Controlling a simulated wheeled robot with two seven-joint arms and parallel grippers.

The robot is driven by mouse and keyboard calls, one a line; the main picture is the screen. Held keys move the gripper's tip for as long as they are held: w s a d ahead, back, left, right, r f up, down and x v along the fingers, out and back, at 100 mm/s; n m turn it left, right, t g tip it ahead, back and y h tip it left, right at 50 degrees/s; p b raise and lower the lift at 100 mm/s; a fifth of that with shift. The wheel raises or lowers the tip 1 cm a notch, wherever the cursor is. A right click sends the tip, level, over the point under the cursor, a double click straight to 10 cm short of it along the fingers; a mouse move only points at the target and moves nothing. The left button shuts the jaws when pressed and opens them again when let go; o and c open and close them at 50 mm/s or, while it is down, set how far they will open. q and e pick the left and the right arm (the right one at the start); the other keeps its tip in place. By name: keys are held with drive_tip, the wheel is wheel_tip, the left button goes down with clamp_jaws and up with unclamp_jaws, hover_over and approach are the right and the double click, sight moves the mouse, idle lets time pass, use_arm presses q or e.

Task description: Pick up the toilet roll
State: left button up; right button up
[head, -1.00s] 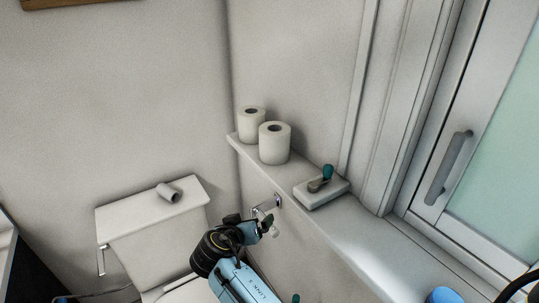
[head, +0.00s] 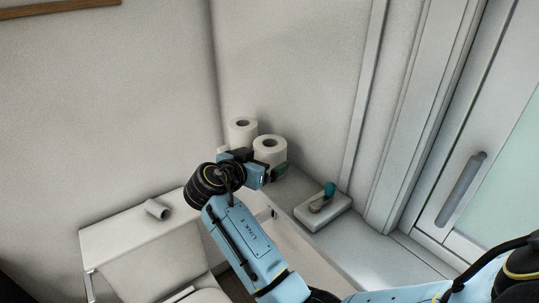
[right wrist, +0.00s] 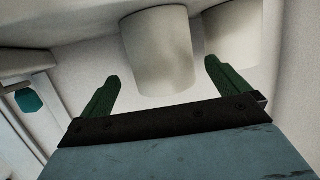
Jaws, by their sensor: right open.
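Two white toilet rolls stand upright on the ledge. The front roll (head: 270,150) is partly hidden by my right gripper, and the rear roll (head: 242,131) stands behind it to the left. My right gripper (head: 258,163) is open and empty, right in front of the front roll. In the right wrist view, the front roll (right wrist: 158,52) appears between the two spread green fingers, beyond their tips. The rear roll (right wrist: 234,34) shows at the right of that view, partly behind a finger. I cannot tell whether any finger touches a roll. My left gripper is out of view.
A white box with a teal-handled item (head: 323,212) sits on the ledge to the right of the rolls. A grey tube (head: 157,209) lies on the toilet cistern (head: 125,232). Walls close in the corner behind the rolls; a door with a grey handle (head: 463,189) is at right.

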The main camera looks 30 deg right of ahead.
drive_tip(key=shift+w+d+f, duration=0.1)
drive_tip(key=shift+w+d, duration=0.1)
drive_tip(key=shift+d, duration=0.3)
drive_tip(key=p+x, duration=0.2)
drive_tip(key=x, duration=0.1)
drive_tip(key=shift+w+d+f, duration=0.15)
drive_tip(key=shift+w+d, duration=0.05)
drive_tip(key=shift+w, duration=0.15)
drive_tip(key=shift+w+d+f, duration=0.15)
drive_tip(key=shift+d+f, duration=0.05)
drive_tip(key=shift+d, duration=0.1)
drive_tip(key=shift+c, duration=1.3)
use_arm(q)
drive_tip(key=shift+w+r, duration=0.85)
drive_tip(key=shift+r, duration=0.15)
use_arm(e)
drive_tip(key=c, duration=0.8)
